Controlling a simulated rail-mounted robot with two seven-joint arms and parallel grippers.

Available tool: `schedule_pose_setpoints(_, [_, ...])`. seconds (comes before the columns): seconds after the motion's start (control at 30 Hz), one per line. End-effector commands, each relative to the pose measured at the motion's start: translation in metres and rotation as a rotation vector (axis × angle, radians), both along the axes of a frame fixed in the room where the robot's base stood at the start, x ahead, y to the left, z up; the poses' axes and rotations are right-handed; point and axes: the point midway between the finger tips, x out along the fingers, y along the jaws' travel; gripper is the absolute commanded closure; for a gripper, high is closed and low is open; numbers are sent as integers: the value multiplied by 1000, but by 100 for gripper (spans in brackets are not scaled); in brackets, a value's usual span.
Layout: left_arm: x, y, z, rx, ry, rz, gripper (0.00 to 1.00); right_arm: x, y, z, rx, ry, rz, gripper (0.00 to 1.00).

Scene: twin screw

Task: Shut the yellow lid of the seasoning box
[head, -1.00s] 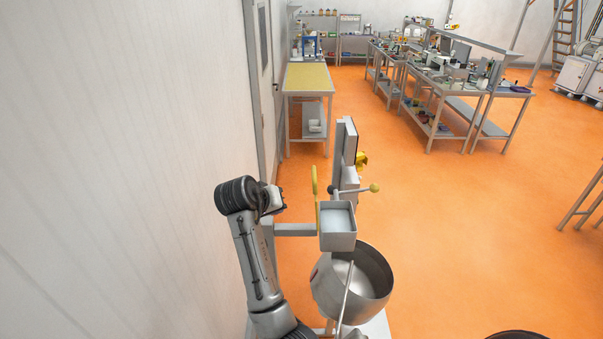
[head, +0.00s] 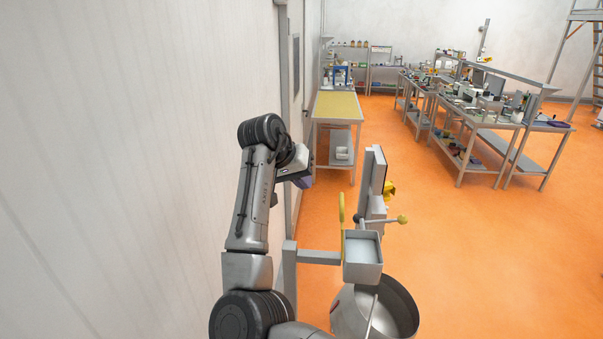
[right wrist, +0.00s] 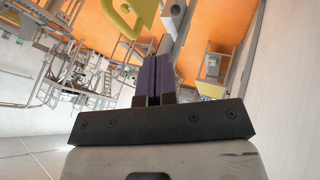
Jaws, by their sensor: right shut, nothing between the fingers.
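The seasoning box (head: 362,272) is a small grey, open-topped box beside the machine in the head view. Its yellow lid (head: 342,215) stands upright, open, along the box's left side. My left gripper is not in view.
A grey bracket (head: 318,257) supports the box from the left. A steel bowl (head: 395,305) lies below, and a lever with a yellow knob (head: 403,219) is at the right. A tall grey panel (head: 373,175) stands behind. The white wall (head: 130,150) is close on the left.

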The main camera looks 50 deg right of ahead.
Motion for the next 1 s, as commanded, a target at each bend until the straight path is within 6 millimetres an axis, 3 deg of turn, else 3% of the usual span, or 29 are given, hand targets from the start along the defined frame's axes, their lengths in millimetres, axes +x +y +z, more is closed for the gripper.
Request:
schedule_pose_setpoints(0.3, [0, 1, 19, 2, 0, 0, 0, -13, -32, -46, 0, 2, -1, 100])
schedule_pose_setpoints(0.6, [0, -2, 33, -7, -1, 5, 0, -41, -48, -48, -1, -1, -1, 100])
schedule_pose_setpoints(1.0, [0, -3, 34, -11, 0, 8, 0, -47, -51, -50, 0, -1, 1, 100])
